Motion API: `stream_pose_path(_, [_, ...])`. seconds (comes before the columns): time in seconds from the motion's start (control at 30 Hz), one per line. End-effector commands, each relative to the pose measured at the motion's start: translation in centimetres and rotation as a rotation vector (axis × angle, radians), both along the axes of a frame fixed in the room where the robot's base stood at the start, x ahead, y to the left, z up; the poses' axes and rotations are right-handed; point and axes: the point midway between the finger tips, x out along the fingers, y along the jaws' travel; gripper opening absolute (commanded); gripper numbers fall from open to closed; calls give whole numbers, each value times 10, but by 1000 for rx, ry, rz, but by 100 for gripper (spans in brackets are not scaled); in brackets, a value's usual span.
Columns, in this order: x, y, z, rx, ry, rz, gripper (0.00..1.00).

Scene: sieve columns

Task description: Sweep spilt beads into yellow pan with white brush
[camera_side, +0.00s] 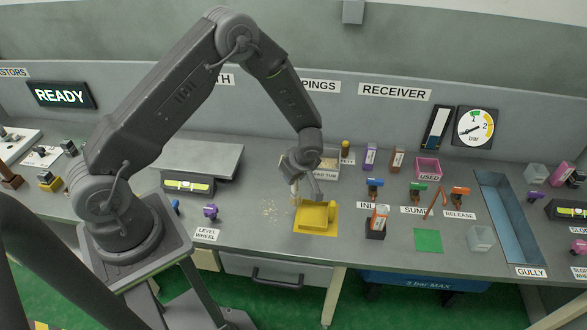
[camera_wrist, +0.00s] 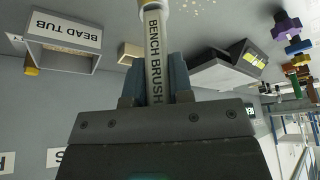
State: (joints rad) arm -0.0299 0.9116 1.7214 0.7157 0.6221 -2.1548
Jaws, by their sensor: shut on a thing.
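The white brush, its handle labelled BENCH BRUSH (camera_wrist: 154,50), is held between the fingers of my gripper (camera_wrist: 157,88) in the wrist view. My gripper (camera_side: 304,186) is shut on it and hangs just above and behind the yellow pan (camera_side: 316,216) in the side view. Only a small pale part of the brush shows there. The pan lies on the bench on a yellow patch. Spilt pale beads (camera_side: 270,210) are scattered on the bench to the left of the pan. Some beads (camera_wrist: 200,4) show at the top edge of the wrist view, past the brush handle.
A bead tub (camera_wrist: 64,38) stands behind my gripper in the side view. A purple wheel (camera_side: 210,211) is left of the beads. A dark block with an orange-topped item (camera_side: 377,222) stands right of the pan. A sunken gully (camera_side: 508,218) is farther right.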

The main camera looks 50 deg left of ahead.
Motion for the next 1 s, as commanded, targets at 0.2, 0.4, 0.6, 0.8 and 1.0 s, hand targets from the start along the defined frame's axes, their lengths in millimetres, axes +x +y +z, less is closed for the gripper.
stream_pose_path(0.2, [0,0,-21,0,2,-1,0])
stream_pose_path(0.4, [-6,7,-32,1,1,0,0])
stream_pose_path(0.6, [-18,19,-35,0,1,0,0])
stream_pose_path(0.8, [-32,32,-36,0,1,2,0])
stream_pose_path(1.0, [-44,45,-36,1,1,1,0])
